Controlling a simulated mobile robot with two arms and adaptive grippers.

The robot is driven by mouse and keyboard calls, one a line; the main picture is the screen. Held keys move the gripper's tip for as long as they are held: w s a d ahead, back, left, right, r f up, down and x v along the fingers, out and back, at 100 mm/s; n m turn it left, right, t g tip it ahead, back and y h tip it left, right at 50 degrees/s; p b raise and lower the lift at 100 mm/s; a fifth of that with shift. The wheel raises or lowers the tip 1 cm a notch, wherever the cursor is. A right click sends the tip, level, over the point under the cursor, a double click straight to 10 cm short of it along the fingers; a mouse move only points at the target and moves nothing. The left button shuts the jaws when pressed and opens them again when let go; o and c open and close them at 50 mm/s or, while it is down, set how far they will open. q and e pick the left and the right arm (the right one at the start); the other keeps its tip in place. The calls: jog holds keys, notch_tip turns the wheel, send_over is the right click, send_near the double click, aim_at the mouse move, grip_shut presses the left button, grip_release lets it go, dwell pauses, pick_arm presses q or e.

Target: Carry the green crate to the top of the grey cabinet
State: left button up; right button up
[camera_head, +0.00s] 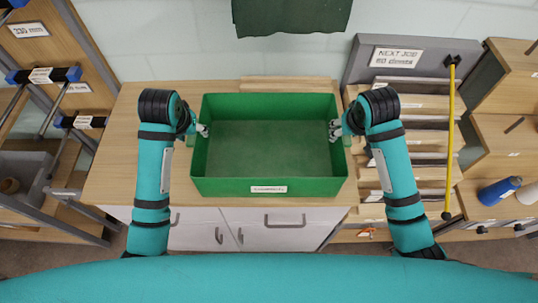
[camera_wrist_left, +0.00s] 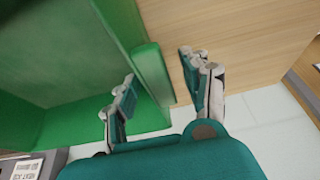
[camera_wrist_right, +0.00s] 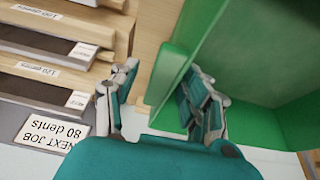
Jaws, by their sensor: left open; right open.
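The green crate (camera_head: 268,187) sits upright and looks empty on a wooden top (camera_head: 125,185) over a pale cabinet front. My left gripper (camera_head: 200,130) is at its left wall. In the left wrist view the open fingers (camera_wrist_left: 157,72) stand on either side of the wall's thick green grip, one inside the crate. My right gripper (camera_head: 337,130) is at the right wall. In the right wrist view its open fingers (camera_wrist_right: 162,74) straddle that wall likewise. I cannot pick out the grey cabinet for certain; a grey surface (camera_head: 425,63) with a "NEXT JOB" sign is at the right.
A slatted rack (camera_head: 410,125) stands close right of the crate, with a yellow rod (camera_head: 450,140) beside it. A blue spool (camera_head: 498,190) lies on shelving at far right. A frame with rollers (camera_head: 42,75) is at left. A dark green cloth (camera_head: 290,15) hangs behind.

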pick_arm(q)
jog(key=shift+d, duration=0.1)
pick_arm(e)
jog(key=shift+a, duration=0.1)
pick_arm(q)
jog(key=v, duration=0.5)
jog(key=w+v, duration=0.1)
jog(key=v, duration=0.2)
jog(key=shift+r, duration=0.2)
jog(key=shift+s+a+r, duration=0.2)
jog(key=shift+s+r, duration=0.3)
jog(key=shift+s, duration=0.2)
pick_arm(e)
jog(key=v, duration=1)
jog(key=shift+w+r, duration=0.2)
jog(key=shift+w, duration=0.05)
pick_arm(q)
jog(key=shift+v, duration=1.3)
pick_arm(e)
jog(key=shift+s+r, duration=0.75)
pick_arm(q)
jog(key=shift+s+d+f, duration=0.1)
jog(key=shift+s+d, duration=0.05)
pick_arm(e)
jog(key=shift+f, duration=0.1)
